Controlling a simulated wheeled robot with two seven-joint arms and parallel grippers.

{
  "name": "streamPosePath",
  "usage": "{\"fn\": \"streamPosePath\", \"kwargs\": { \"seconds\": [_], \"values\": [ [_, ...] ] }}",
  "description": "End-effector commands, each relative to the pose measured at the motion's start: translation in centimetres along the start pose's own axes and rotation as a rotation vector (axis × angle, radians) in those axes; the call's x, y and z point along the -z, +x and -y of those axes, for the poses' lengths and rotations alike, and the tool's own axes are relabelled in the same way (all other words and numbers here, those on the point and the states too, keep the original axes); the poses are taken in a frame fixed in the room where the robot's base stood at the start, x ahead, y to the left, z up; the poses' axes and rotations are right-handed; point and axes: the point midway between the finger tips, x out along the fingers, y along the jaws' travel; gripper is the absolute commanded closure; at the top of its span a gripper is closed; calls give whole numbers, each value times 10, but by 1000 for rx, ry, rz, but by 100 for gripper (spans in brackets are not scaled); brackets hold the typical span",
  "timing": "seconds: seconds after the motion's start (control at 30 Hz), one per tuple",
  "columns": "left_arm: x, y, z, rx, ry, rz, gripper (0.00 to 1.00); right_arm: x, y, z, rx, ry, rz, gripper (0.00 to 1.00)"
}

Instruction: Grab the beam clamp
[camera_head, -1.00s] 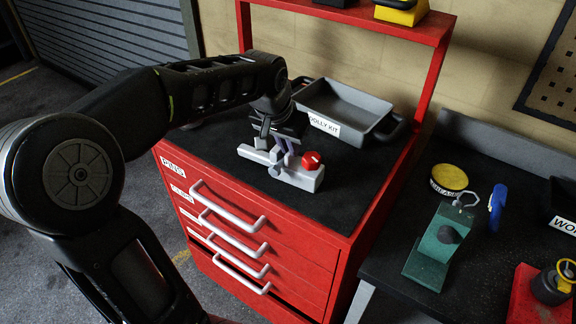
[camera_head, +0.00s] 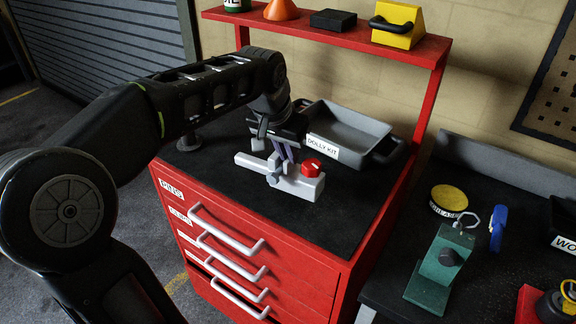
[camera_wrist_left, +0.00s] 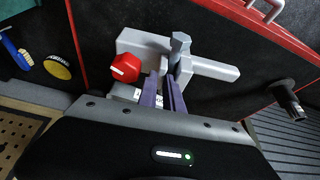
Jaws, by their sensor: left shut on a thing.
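The beam clamp is a light grey metal piece (camera_head: 298,184) with a red knob and a bolt, over the black top of the red drawer cabinet. My left gripper (camera_head: 284,155) is shut on it from above and behind. In the left wrist view, the purple-grey fingers (camera_wrist_left: 165,92) reach the clamp (camera_wrist_left: 206,66) beside its bolt, with the red knob to their left. The clamp seems a little above the cabinet top, though the gap is hard to judge. My right gripper is not in view.
A grey DOLLY KIT tray (camera_head: 345,135) stands just behind the clamp. A dark post (camera_head: 189,141) stands at the cabinet top's left. A red shelf (camera_head: 330,33) holds several items above. A bench with a green tool (camera_head: 440,268) is at right. The cabinet top's front is clear.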

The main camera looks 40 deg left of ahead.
Motion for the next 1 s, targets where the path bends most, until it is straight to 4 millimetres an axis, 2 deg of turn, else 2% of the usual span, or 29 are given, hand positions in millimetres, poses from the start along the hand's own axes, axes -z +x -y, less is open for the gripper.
{"fn": "streamPosePath", "kwargs": {
  "seconds": [0.1, 0.33, 1.0],
  "values": [
    [11, -22, 0, 1, 1, -11, 100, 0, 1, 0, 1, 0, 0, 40],
    [21, -48, 0, 0, 1, -8, 100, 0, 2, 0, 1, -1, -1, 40],
    [22, -52, 0, 0, 0, -6, 100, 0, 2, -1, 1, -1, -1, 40]
  ]
}}
